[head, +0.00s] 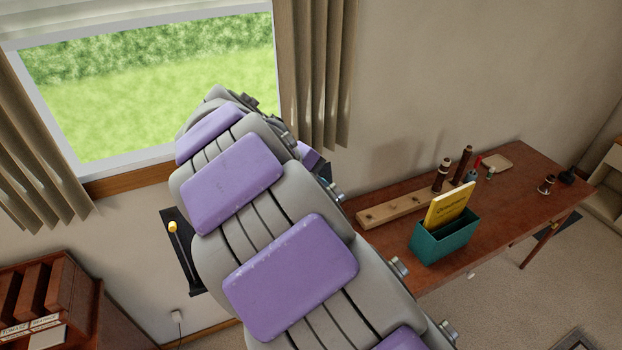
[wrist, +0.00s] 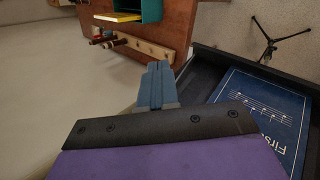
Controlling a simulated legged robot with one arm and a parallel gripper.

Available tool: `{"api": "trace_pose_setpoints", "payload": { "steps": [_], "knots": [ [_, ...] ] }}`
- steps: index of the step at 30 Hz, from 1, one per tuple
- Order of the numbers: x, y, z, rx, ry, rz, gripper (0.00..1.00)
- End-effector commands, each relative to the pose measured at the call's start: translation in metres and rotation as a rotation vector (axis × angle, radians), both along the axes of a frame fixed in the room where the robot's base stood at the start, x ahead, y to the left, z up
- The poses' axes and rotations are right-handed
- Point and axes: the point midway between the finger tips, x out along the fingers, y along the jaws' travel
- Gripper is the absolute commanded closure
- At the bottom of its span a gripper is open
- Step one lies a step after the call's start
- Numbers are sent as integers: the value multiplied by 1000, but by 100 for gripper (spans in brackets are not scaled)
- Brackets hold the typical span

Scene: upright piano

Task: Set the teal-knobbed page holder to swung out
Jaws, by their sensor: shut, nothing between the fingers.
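The teal-knobbed page holder cannot be made out in either view; in the head view my arm covers the middle of the dark panel (head: 183,262). A short rod with a yellow knob (head: 173,227) stands against that panel's left end. In the wrist view my gripper (wrist: 158,68) shows its blue fingers together and empty. To its right, a blue music book (wrist: 262,112) lies against a black ledge or panel (wrist: 204,65).
A brown table (head: 522,205) stands at the right with a teal box (head: 443,245) holding a yellow book (head: 450,204), a wooden block with holes (head: 393,209) and spools. A thin black stand (wrist: 272,42) is at the wrist view's upper right. A wooden rack (head: 45,285) is at lower left.

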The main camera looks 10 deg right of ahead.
Motion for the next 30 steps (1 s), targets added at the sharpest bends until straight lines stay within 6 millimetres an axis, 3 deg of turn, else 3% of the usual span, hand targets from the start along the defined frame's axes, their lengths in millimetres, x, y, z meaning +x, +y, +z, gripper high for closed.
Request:
{"api": "trace_pose_setpoints", "payload": {
  "steps": [3, 6, 11, 17, 30],
  "knots": [
    [35, 45, -5, -64, -7, 121, 100],
    [53, 75, -11, -101, -10, 199, 100],
    [66, 101, -16, -128, -15, 270, 100],
    [71, 97, -25, -134, -14, 281, 100],
    [99, 49, -81, -136, -13, 277, 100]
  ]
}}
